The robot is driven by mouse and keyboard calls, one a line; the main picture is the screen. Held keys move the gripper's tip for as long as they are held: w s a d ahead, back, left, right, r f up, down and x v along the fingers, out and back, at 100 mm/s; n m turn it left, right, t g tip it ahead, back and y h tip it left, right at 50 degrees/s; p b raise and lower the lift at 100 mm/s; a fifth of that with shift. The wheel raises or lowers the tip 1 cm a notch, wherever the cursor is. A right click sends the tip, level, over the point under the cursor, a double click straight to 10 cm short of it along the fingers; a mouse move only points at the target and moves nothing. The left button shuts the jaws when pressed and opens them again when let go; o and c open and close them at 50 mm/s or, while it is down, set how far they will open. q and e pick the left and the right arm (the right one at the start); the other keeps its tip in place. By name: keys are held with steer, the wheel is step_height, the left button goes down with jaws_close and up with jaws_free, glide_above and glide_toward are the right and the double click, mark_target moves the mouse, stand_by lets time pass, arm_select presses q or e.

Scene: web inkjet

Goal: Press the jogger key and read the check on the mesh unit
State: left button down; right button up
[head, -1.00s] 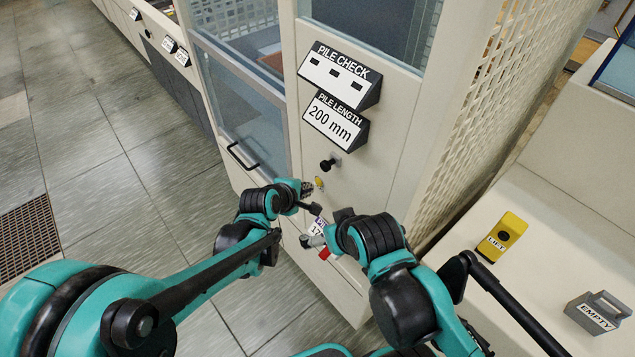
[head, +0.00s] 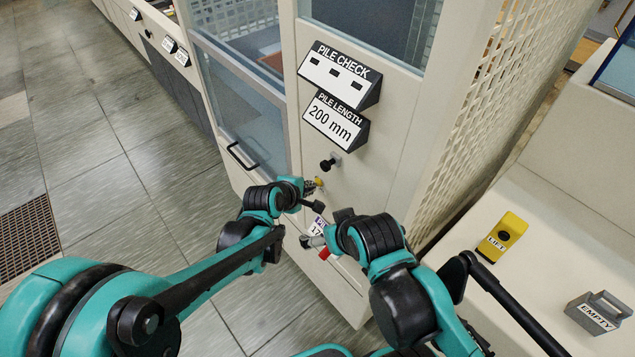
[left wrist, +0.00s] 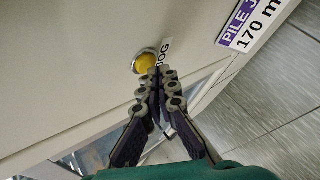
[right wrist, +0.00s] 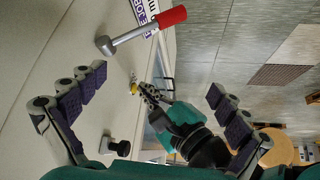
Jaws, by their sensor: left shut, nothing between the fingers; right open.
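The yellow jogger key (left wrist: 146,62), a round button in a metal ring with a partly hidden "JOG" label, is on the cream panel of the mesh unit (head: 375,215). My left gripper (left wrist: 160,74) is shut and empty, its tips beside and overlapping the key's edge; I cannot tell whether they touch. In the head view it (head: 311,187) is at the key (head: 319,182). Above is the "PILE CHECK" display (head: 339,75), with three dark windows, over a "PILE LENGTH 200 mm" sign (head: 335,121). My right gripper (right wrist: 157,82) is open and empty.
A red-handled lever (right wrist: 145,30) and a black knob (right wrist: 115,145) stick out of the panel near my right gripper. A "170 mm" label (left wrist: 250,25) is beside the key. A yellow "LIFT" box (head: 503,236) and grey "EMPTY" block (head: 598,312) sit on the right ledge.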

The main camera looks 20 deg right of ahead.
arm_select(q)
steer(key=shift+w+d, duration=0.15)
steer(key=shift+d, duration=0.25)
stand_by(0.3)
steer(key=shift+s+a, duration=0.3)
steer(key=shift+a, duration=0.5)
steer(key=a, duration=0.1)
steer(key=s+a, duration=0.1)
steer(key=a, duration=0.2)
steer(key=shift+s+a, duration=0.35)
stand_by(0.8)
